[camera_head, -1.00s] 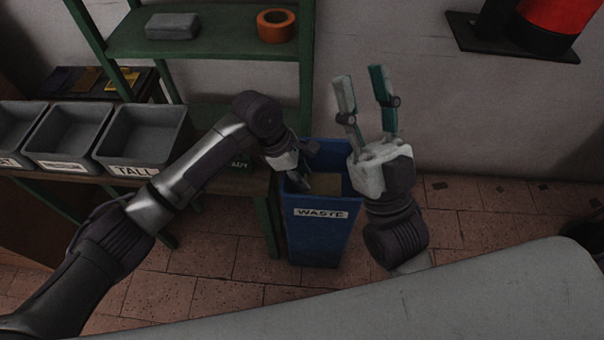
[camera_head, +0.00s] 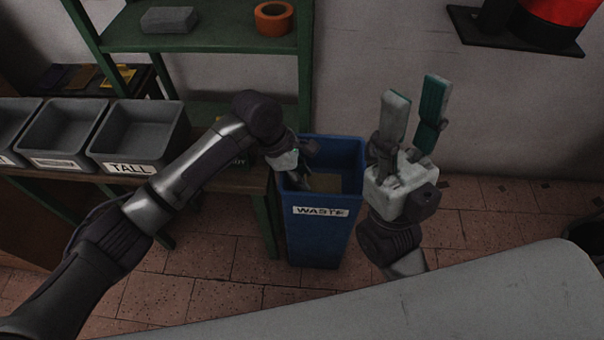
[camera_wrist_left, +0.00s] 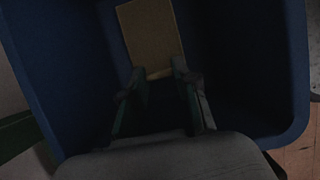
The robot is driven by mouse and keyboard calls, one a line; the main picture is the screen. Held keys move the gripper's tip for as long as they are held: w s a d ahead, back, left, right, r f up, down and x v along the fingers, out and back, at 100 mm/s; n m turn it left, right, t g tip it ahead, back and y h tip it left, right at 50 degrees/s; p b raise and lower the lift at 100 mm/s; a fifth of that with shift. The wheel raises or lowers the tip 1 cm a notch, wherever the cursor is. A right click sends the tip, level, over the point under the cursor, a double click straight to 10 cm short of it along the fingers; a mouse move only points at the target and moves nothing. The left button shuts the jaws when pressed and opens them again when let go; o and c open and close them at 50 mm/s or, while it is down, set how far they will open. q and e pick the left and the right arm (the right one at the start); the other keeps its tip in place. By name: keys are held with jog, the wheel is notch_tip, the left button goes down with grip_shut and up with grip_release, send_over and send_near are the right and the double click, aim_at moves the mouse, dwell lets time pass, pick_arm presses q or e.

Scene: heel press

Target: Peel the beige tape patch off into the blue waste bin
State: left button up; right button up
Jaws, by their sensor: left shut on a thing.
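The blue waste bin (camera_head: 322,240) stands on the floor at the middle, open at the top, with a WASTE label on its front. My left gripper (camera_head: 308,183) reaches down into its mouth. In the left wrist view the left gripper (camera_wrist_left: 160,74) is shut on the beige tape patch (camera_wrist_left: 150,35), with the patch's near edge at the fingertips and the bin's dark blue walls (camera_wrist_left: 285,70) around it. The patch also shows inside the bin in the head view (camera_head: 326,186). My right gripper (camera_head: 415,85) is open and empty, raised to the right of the bin.
Grey trays, one labelled TALL (camera_head: 135,140), stand on a bench at the left. A green shelf (camera_head: 220,42) behind holds a grey block (camera_head: 168,20) and an orange ring (camera_head: 274,18). A pale grey surface (camera_head: 430,305) fills the front.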

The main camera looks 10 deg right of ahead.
pick_arm(q)
jog(key=shift+a, duration=0.15)
jog(key=o, duration=1.3)
jog(key=shift+f, duration=0.1)
jog(key=shift+w, duration=0.1)
